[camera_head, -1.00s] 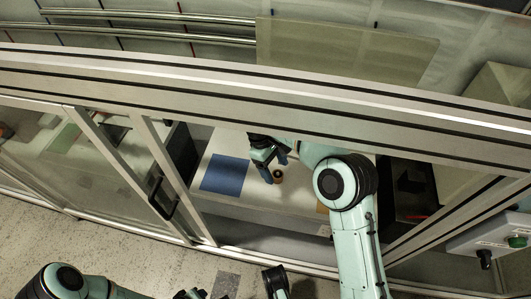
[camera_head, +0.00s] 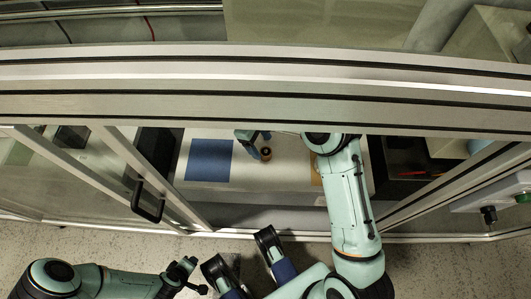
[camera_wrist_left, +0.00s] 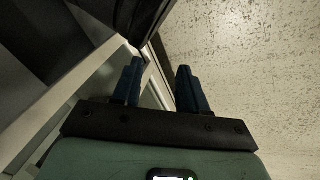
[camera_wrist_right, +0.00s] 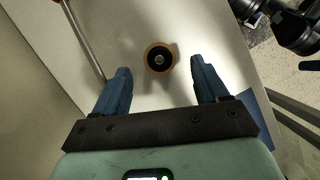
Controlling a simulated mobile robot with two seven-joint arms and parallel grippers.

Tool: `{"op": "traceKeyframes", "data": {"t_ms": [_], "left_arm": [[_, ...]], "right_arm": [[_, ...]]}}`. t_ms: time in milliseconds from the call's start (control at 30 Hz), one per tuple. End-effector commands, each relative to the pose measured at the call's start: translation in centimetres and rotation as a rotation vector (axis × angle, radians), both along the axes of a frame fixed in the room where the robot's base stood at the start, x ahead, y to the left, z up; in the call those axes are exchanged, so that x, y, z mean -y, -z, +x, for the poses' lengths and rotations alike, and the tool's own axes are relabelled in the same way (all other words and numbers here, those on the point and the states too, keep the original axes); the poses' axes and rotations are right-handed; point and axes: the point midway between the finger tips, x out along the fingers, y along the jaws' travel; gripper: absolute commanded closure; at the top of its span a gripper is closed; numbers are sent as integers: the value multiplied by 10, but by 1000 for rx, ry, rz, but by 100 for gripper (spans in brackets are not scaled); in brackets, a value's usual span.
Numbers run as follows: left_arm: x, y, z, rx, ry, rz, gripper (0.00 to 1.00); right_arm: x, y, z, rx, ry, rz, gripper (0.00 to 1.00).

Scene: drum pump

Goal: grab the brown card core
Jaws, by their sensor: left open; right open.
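The brown card core (camera_head: 266,154) is a small round ring standing on the white surface inside the framed enclosure, right of the blue sheet. In the right wrist view the core (camera_wrist_right: 150,68) shows end-on, an orange-brown rim around a dark inside with a pale centre. My right gripper (camera_wrist_right: 160,84) is open and empty. The core lies beyond its fingertips, roughly in line with the gap and apart from both fingers. In the head view my right gripper (camera_head: 252,142) is beside the core. My left gripper (camera_wrist_left: 160,70) is open and empty, away from the core near the enclosure's front.
A blue sheet (camera_head: 208,160) lies on the white surface (camera_head: 290,175). A thick metal beam (camera_head: 265,90) crosses above the opening, and a door frame with a black handle (camera_head: 147,202) stands left. A dark bin (camera_head: 405,165) is at right. The white surface around the core is clear.

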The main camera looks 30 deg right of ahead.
Motion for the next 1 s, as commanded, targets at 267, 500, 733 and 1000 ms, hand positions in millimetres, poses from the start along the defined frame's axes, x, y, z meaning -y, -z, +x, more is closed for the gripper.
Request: {"op": "traceKeyframes", "data": {"t_ms": [267,500,733,1000], "left_arm": [[-4,25,-26,-88,-5,-5,57],[-4,28,-31,-102,-5,-5,57],[-4,27,-30,-101,-6,-5,57],[-4,27,-30,-101,-6,-6,57]], "right_arm": [[10,38,-15,-2,0,0,27],[12,44,-18,0,1,0,27],[12,43,-18,-1,1,-1,72],[12,43,-18,-1,1,-1,82]]}}
